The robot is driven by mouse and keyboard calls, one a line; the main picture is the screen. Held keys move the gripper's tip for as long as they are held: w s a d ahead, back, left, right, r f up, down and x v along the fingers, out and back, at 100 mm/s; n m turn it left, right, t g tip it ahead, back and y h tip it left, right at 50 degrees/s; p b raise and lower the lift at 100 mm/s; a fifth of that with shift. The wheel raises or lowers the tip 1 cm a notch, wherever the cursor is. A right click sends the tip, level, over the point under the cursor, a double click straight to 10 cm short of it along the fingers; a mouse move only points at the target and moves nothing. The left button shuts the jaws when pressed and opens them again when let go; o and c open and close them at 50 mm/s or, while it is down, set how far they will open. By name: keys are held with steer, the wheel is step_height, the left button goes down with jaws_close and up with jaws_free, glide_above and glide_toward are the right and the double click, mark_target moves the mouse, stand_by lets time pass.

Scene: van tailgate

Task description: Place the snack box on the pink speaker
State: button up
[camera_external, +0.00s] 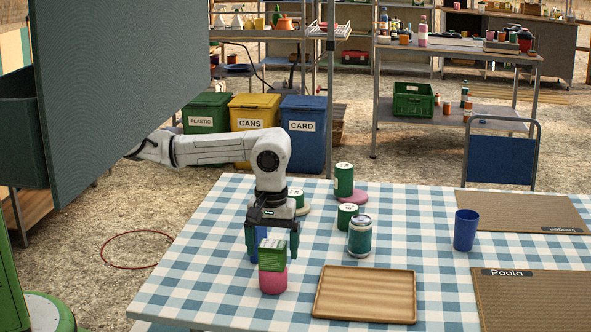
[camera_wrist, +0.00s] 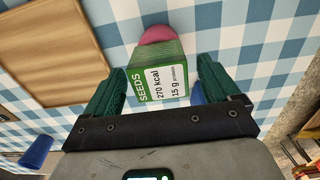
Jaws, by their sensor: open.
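The snack box (camera_external: 272,258), green with a white label reading SEEDS, sits on top of the pink speaker (camera_external: 273,281) near the table's front edge. In the wrist view the box (camera_wrist: 158,84) stands between my fingers with its label facing me, and the pink speaker (camera_wrist: 160,34) shows beyond it, mostly hidden. My gripper (camera_external: 271,247) is open and points down, just above and behind the box. In the wrist view my gripper's fingers (camera_wrist: 158,78) lie on either side of the box, with a visible gap on the right.
A blue object (camera_external: 261,240) stands behind the box, partly hidden. A wooden tray (camera_external: 366,283) lies to the right. Several cans, including a silver-topped one (camera_external: 360,237), stand behind the tray. A blue cup (camera_external: 466,230) stands further right. The table's front left is clear.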

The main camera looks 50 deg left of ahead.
mark_target(273, 244)
step_height(273, 244, up, 12)
steer(key=w+a+f+m+t, duration=0.1)
steer(key=w+a+f+t, duration=0.15)
steer(key=w+a, duration=1)
steer(key=w+a+f+m+y, duration=0.1)
steer(key=w+a+f, duration=0.15)
steer(key=a, duration=0.45)
steer(key=w+a+f+m, duration=0.1)
steer(key=w+a+f, duration=0.15)
steer(key=a, duration=0.45)
steer(key=s+a+f+m, duration=0.2)
steer(key=s+a, duration=0.1)
steer(key=a, duration=0.4)
steer(key=s+a+f+m, duration=0.1)
steer(key=s+a+m, duration=0.15)
steer(key=a, duration=0.45)
steer(key=s+a+m+g+h, duration=0.1)
steer(key=s+m, duration=0.1)
steer(key=s, duration=0.8)
steer(key=shift+s+a, duration=0.3)
steer(key=shift+a, duration=0.1)
